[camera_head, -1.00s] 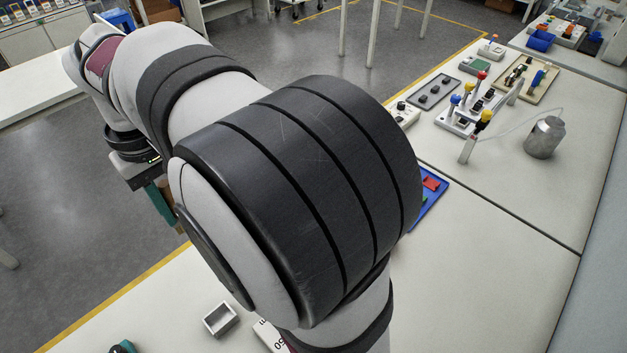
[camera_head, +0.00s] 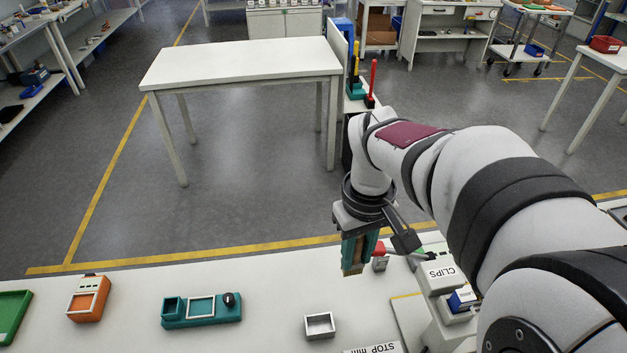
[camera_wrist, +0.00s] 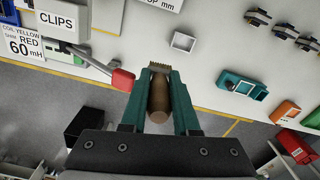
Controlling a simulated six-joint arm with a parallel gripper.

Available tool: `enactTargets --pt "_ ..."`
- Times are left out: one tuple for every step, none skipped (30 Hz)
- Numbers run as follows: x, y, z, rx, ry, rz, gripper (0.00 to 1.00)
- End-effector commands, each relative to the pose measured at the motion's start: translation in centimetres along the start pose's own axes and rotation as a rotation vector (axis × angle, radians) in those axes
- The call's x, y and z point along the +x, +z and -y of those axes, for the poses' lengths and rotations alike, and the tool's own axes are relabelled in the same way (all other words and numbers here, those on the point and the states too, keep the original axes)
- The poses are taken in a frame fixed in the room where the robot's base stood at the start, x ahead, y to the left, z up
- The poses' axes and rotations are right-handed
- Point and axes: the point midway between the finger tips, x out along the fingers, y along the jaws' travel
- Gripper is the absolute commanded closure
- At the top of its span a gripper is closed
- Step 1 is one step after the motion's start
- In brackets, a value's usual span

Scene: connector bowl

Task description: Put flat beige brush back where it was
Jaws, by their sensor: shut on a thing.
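My gripper (camera_head: 355,245) hangs fingers-down above the near table's far edge in the head view. In the wrist view its two teal fingers (camera_wrist: 160,82) are shut on the flat beige brush (camera_wrist: 159,98). The brush has a brown handle between the fingers, and its short bristle end points past the fingertips. In the head view the brush (camera_head: 350,263) shows only partly between the fingers. It appears clear of the table.
A small open white tray (camera_head: 320,326) stands on the near table, also in the wrist view (camera_wrist: 183,42). A teal holder (camera_head: 201,309) with a dark knob and an orange box (camera_head: 88,299) are to its left. A CLIPS box (camera_head: 442,275) is right of the gripper.

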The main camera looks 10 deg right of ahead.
Motion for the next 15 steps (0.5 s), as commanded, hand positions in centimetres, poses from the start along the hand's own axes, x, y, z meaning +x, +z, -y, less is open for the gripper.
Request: enactTargets --pt "1.4 1.4 -0.3 -0.031 -0.002 0.004 1.0" --pt "2.3 2.2 -0.6 -0.041 -0.002 0.004 1.0" --pt "3.4 3.3 -1.2 -0.032 -0.002 0.003 1.0" --pt "4.1 4.2 -1.7 -0.017 -0.002 0.003 1.0" --pt "4.8 4.9 -2.1 0.001 -0.002 0.003 1.0" --pt "5.7 6.0 -2.5 0.021 -0.002 0.003 1.0" --pt "6.2 6.6 -2.8 0.033 -0.002 0.003 1.0" --pt "6.6 7.0 -2.9 0.042 -0.001 0.002 1.0" --pt "7.1 7.4 -3.0 0.051 -0.001 0.001 1.0" --pt "7.5 7.5 -2.8 0.052 -0.002 0.002 1.0" --pt "7.9 7.3 -2.4 0.053 -0.001 0.002 1.0" --pt "8.5 6.9 -1.7 0.051 -0.001 0.003 1.0" --pt "9.0 6.4 -0.9 0.049 -0.002 0.003 1.0" --pt "9.6 5.8 -0.1 0.047 -0.002 0.005 1.0" --pt "10.4 5.1 0.9 0.046 -0.001 0.005 1.0"
